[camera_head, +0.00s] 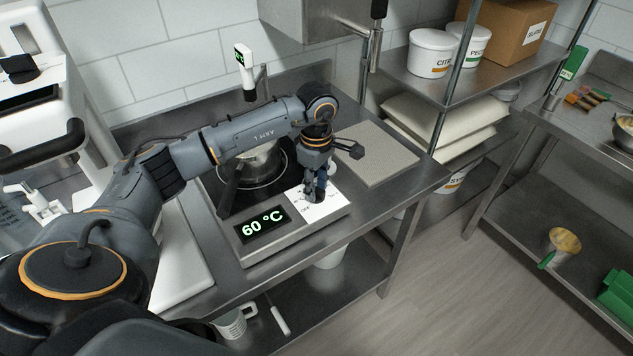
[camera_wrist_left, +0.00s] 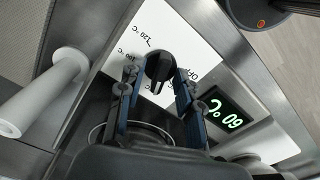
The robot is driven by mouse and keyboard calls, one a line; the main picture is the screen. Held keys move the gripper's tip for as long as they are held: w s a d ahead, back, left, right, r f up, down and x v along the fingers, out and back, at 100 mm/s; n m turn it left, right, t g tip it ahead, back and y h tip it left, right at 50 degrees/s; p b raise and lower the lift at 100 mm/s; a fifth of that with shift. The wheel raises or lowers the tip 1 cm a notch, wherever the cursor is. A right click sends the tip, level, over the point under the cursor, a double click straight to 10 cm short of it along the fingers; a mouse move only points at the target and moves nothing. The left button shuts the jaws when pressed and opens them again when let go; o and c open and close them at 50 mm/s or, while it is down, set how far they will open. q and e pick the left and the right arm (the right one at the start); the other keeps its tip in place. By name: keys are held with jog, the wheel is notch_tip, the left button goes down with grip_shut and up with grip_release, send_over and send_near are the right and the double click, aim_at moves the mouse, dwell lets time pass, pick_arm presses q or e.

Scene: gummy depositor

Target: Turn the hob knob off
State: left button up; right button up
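The black hob knob (camera_wrist_left: 160,66) sits on a white dial plate (camera_wrist_left: 150,25) with temperature marks and an "Off" mark, seen in the wrist view. My left gripper (camera_wrist_left: 157,78) is open, one finger on each side of the knob; I cannot tell whether they touch it. In the head view the left gripper (camera_head: 318,192) points down over the white dial plate (camera_head: 325,205) and hides the knob. The hob display (camera_head: 262,224) reads 60 °C. My right gripper is not in view.
A metal pot (camera_head: 262,163) stands on the hob behind my left arm. A grey board (camera_head: 378,153) lies right of the hob. A small white-and-green device (camera_head: 244,60) stands behind. A shelf (camera_head: 420,80) with tubs and a box (camera_head: 512,30) is at right.

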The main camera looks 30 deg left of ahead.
pick_arm(q)
jog(key=shift+c, duration=0.2)
grip_shut()
jog(key=n+b, duration=0.2)
jog(key=shift+f+n, duration=0.1)
jog(key=shift+n, duration=0.3)
jog(key=n+b, duration=0.2)
jog(key=n, duration=0.2)
jog(key=shift+n, duration=0.3)
jog(key=n+b, duration=0.1)
jog(key=n, duration=0.4)
jog(key=n+b, duration=0.1)
jog(key=n, duration=0.4)
jog(key=shift+n, duration=0.4)
